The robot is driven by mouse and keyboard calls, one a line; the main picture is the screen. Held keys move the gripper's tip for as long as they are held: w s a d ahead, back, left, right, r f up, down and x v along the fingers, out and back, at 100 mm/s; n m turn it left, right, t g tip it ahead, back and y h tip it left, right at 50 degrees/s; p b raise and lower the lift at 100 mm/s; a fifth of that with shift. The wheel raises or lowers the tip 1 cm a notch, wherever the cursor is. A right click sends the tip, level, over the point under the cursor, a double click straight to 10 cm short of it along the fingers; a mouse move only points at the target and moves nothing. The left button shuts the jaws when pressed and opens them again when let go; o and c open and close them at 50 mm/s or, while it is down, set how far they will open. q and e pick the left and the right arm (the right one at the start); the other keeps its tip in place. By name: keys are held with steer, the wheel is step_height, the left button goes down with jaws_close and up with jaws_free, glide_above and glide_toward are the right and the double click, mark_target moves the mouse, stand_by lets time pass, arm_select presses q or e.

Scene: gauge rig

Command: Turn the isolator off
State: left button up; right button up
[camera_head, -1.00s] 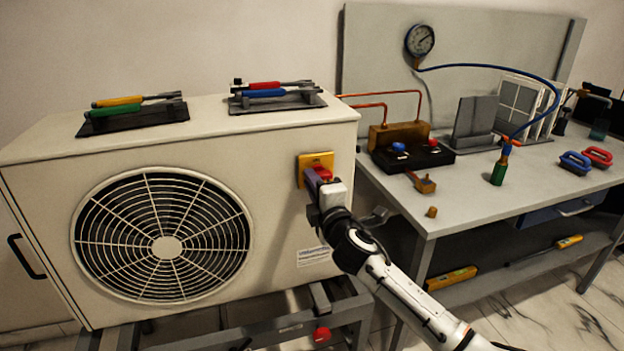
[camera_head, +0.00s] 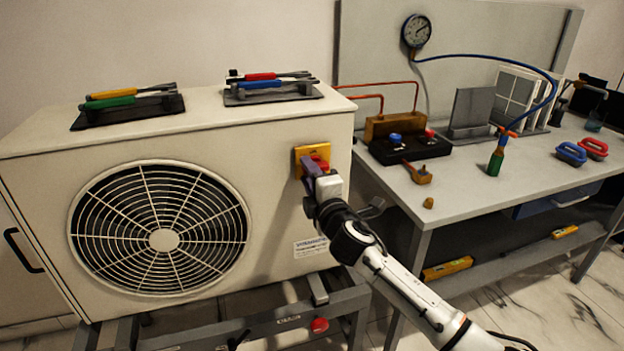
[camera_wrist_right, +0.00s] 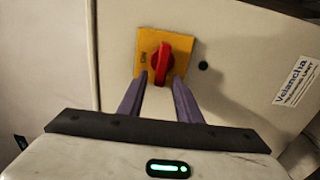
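The isolator is a red rotary knob (camera_wrist_right: 163,62) on a yellow square plate (camera_wrist_right: 146,66), fixed to the front of the cream fan unit. The word ON shows on the plate, left of the knob in the right wrist view. The knob (camera_head: 319,161) also shows in the head view, partly hidden by my gripper. My right gripper (camera_wrist_right: 160,77) has its two purple fingers apart, with their tips at either side of the knob's lower part. A small gap seems to show on each side; contact is hard to judge. My left gripper is not in view.
The fan unit (camera_head: 270,190) carries two tool racks on top. A grey bench (camera_head: 480,200) stands to its right with a gauge (camera_head: 416,31), a manifold block (camera_head: 395,128), a blue hose and red and blue handles. A white label (camera_wrist_right: 297,82) sits right of the isolator.

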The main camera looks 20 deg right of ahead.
steer(key=s, duration=1)
steer(key=shift+d, duration=0.2)
steer(key=s+a+f+m+g+y, duration=0.1)
steer(key=s+f+m+g, duration=0.25)
steer(key=s+f, duration=0.55)
steer(key=s+a+f+m+g, duration=0.15)
steer(key=s+f+m, duration=0.3)
steer(key=f, duration=0.75)
steer(key=s+f+m+g, duration=0.2)
steer(key=s+f+m, duration=0.2)
steer(key=s, duration=0.6)
steer(key=s+f+m+g+y, duration=0.1)
steer(key=s+f+m, duration=0.3)
steer(key=s+f, duration=0.4)
steer(key=shift+s+a+f+m+g, duration=0.15)
steer(key=shift+s+a+m+g, duration=0.15)
steer(key=shift+s+g, duration=0.6)
